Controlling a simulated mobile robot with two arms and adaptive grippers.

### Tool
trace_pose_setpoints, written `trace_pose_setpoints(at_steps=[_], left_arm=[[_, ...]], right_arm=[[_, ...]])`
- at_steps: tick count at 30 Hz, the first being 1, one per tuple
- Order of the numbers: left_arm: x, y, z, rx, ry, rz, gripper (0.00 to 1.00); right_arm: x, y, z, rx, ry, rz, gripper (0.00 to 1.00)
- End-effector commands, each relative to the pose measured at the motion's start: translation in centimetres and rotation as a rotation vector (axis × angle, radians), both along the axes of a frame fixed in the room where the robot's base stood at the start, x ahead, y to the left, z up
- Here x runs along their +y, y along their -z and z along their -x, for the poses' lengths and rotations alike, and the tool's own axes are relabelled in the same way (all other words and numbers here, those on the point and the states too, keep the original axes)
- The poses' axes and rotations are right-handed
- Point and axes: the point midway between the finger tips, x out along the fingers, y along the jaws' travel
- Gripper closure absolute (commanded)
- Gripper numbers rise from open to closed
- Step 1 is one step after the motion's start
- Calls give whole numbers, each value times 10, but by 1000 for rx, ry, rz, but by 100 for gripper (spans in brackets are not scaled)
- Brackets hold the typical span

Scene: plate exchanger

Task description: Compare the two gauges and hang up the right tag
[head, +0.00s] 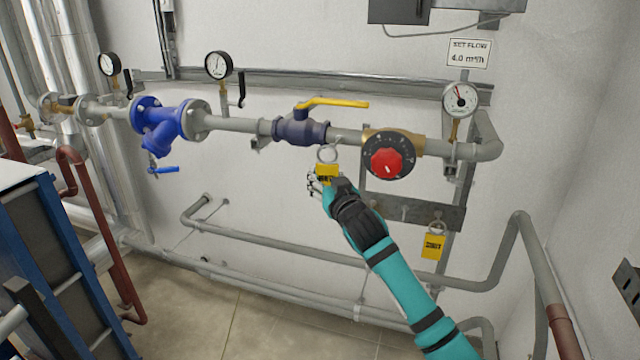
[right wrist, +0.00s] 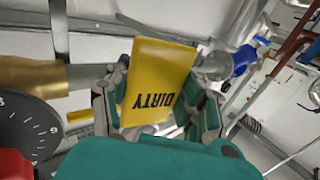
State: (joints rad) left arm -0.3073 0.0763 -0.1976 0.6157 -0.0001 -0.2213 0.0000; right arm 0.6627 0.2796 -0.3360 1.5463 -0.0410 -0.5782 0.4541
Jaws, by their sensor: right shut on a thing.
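My right gripper (head: 325,186) is shut on a yellow tag (head: 326,173), whose ring (head: 328,154) stands up just below the pipe, right of the yellow-handled valve. In the right wrist view this tag (right wrist: 158,82) reads DIRTY, upside down, between the fingers. I cannot tell whether its ring touches anything. A second yellow tag (head: 433,246) hangs by its ring from the grey hook plate (head: 398,207); its word is too small to read. Two round gauges, left (head: 109,63) and right (head: 218,65), flank the blue strainer (head: 160,122); their needles are too small to read. My left gripper is out of view.
The yellow-handled valve (head: 300,130) and a red knob (head: 387,163) with a black dial sit close to my right gripper. A flow gauge (head: 460,98) stands under a SET FLOW 4.0 sign (head: 469,53). Lower pipes (head: 300,247) run behind my right arm.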

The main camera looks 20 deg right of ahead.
Motion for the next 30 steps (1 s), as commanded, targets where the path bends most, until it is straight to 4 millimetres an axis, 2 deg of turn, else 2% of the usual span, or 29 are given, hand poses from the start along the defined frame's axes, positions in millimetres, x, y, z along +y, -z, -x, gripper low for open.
trace_pose_setpoints(at_steps=[3, 6, 15, 30], left_arm=[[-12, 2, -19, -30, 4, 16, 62], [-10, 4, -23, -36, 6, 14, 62], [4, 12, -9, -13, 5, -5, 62], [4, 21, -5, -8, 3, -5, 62]], right_arm=[[-5, 1, -6, -1, 1, 1, 100], [-8, 1, -11, -2, 0, 0, 100], [-18, 3, -26, -1, 1, 0, 100], [-33, 9, -49, -1, 0, -2, 100]])
